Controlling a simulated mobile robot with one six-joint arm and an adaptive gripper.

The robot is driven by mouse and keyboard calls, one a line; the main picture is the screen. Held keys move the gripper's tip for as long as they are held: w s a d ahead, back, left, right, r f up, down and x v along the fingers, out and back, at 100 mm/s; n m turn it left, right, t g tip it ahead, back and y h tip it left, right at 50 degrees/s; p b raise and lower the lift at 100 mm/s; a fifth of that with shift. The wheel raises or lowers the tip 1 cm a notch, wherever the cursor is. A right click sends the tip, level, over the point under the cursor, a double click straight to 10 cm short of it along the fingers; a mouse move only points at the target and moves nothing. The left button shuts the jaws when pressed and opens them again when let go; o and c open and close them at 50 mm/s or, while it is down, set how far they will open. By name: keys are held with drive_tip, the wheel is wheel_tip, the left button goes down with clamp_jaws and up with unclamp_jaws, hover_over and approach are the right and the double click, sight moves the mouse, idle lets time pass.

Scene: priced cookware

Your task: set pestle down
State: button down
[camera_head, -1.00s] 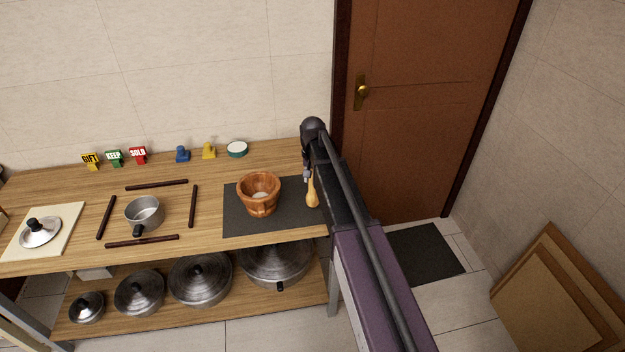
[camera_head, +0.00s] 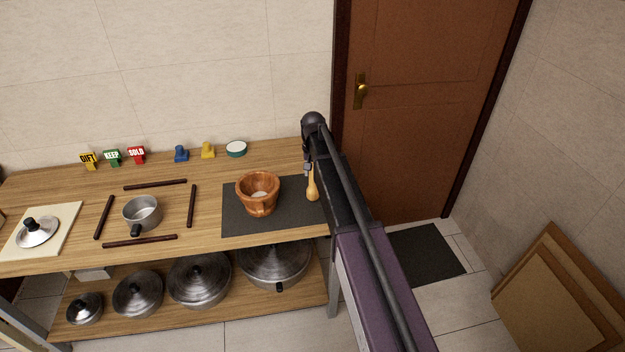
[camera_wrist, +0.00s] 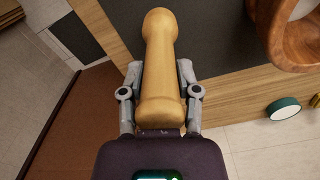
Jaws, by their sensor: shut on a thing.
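A light wooden pestle (camera_head: 312,185) hangs in my gripper (camera_head: 307,168) over the right end of the dark mat (camera_head: 288,216). In the wrist view the pestle (camera_wrist: 158,75) lies between the two fingers of my gripper (camera_wrist: 158,82), which are shut on it. From these views I cannot tell whether its lower end touches the mat. The brown wooden mortar (camera_head: 258,194) stands on the mat to the left of the pestle, apart from it. Part of the mortar (camera_wrist: 292,40) also shows at the upper right of the wrist view.
A green-rimmed white round item (camera_head: 236,149), a yellow piece (camera_head: 208,150) and a blue piece (camera_head: 181,154) stand along the back. A small pot (camera_head: 141,212) sits among dark sticks. Bare mat lies between mortar and pestle. My arm covers the table's right edge.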

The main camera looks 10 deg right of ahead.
drive_tip(key=shift+f+b, duration=0.9)
drive_tip(key=shift+f, duration=0.5)
drive_tip(key=shift+c, duration=1.6)
unclamp_jaws()
wheel_tip(320, 180, up, 12)
drive_tip(key=p, duration=1.2)
drive_tip(key=shift+r, duration=0.2)
drive_tip(key=s+n, duration=0.3)
drive_tip(key=s, duration=2.6)
drive_tip(key=shift+n, duration=0.3)
